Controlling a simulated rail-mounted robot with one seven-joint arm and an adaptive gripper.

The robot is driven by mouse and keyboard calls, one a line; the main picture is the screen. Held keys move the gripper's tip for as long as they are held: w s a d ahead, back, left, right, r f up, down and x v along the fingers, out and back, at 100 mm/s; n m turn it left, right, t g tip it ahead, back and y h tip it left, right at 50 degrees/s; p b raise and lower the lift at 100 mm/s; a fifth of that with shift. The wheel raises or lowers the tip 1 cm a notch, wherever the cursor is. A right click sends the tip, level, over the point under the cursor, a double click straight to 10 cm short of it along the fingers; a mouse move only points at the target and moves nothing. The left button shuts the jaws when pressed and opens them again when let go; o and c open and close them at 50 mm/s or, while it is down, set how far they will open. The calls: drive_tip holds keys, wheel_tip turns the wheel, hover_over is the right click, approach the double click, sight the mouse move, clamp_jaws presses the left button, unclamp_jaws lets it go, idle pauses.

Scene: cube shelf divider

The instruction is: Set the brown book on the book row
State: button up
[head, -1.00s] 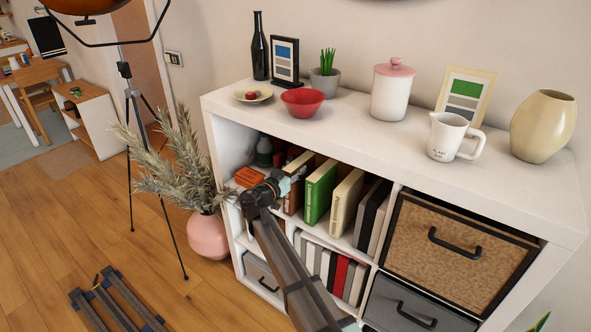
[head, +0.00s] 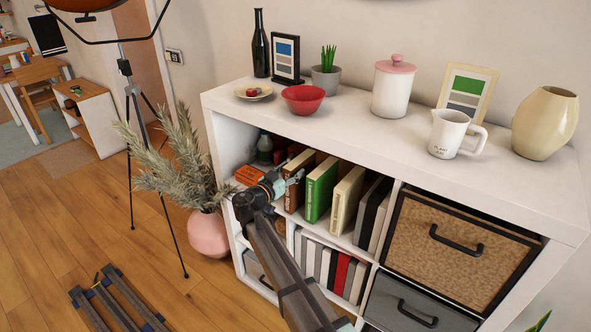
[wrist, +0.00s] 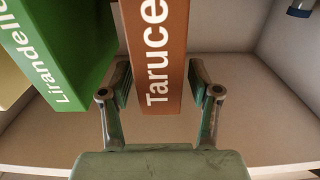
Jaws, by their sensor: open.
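The brown book (head: 292,201) stands upright in the upper open shelf compartment, left of the green book (head: 321,190). In the wrist view the brown book (wrist: 158,50), lettered "Taruce", has its spine toward me. The green book (wrist: 55,50) is beside it on the left there. My gripper (wrist: 160,82) is open, with one finger on each side of the brown book's spine. Gaps show between the fingers and the spine. In the head view my gripper (head: 293,180) is at the front of the brown book and hides part of it.
A cream book (head: 346,198) and dark books stand right of the green book. An orange-red item (head: 249,175) and dark bottles are at the compartment's left. The white shelf top (head: 350,122) is just above, and a lower row of books is below.

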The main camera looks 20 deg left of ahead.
drive_tip(key=b+v, duration=0.1)
drive_tip(key=v, duration=0.8)
drive_tip(key=shift+b, duration=0.3)
drive_tip(key=s+d+f+n+g, duration=0.3)
drive_tip(key=s+d+f+g, duration=0.2)
drive_tip(key=d+f, duration=0.65)
drive_tip(key=s+d+f+n+g, duration=0.2)
drive_tip(key=s+d+f+g, duration=0.25)
drive_tip(key=d+f, duration=0.7)
drive_tip(key=s+d+f+n+g, duration=0.3)
drive_tip(key=s+d+f+g, duration=0.35)
drive_tip(key=f, duration=0.85)
drive_tip(key=s+d+f+m+g+y, duration=0.1)
drive_tip(key=s+d+f+g, duration=0.1)
drive_tip(key=s+d+f, duration=0.2)
drive_tip(key=s+d+f+m+g+y, duration=0.2)
drive_tip(key=s+d, duration=0.8)
drive_tip(key=s, duration=0.6)
drive_tip(key=s+d+f+m+g+y, duration=0.1)
drive_tip(key=s+d+f+g, duration=0.3)
drive_tip(key=s, duration=0.7)
drive_tip(key=d+f+y, duration=0.1)
drive_tip(key=d+f, duration=0.1)
drive_tip(key=d, duration=0.1)
drive_tip(key=shift+d+f+m, duration=0.35)
drive_tip(key=shift+f+m, duration=0.05)
